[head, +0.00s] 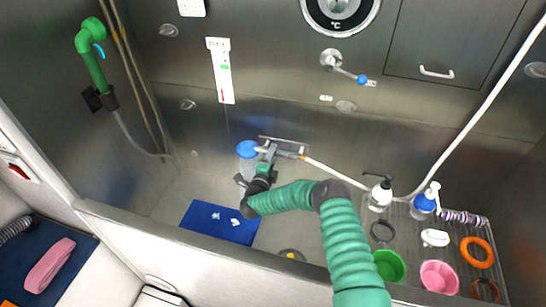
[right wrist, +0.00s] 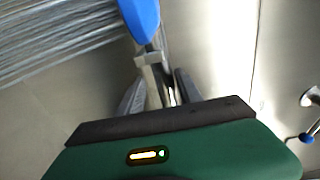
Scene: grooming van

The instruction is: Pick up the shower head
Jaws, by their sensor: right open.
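The shower head (head: 247,149) is blue, with a grey handle (head: 290,154) and a white hose. It sits by a bracket on the back wall of the tub, and water sprays down from it. In the right wrist view the blue head (right wrist: 140,16) is at the top, with spray to its left. My right gripper (head: 266,160) is at the shower head. Its fingers (right wrist: 157,90) are open, with a grey part of the shower head appearing between them; contact cannot be told. My left gripper is not in view.
A rack (head: 408,233) at right holds bottles, a green bowl (head: 389,266), a pink bowl (head: 439,277) and rings. A blue mat (head: 220,222) lies on the tub floor. The tub's front edge (head: 190,236) runs below my arm. A tap (head: 345,68) is on the back wall.

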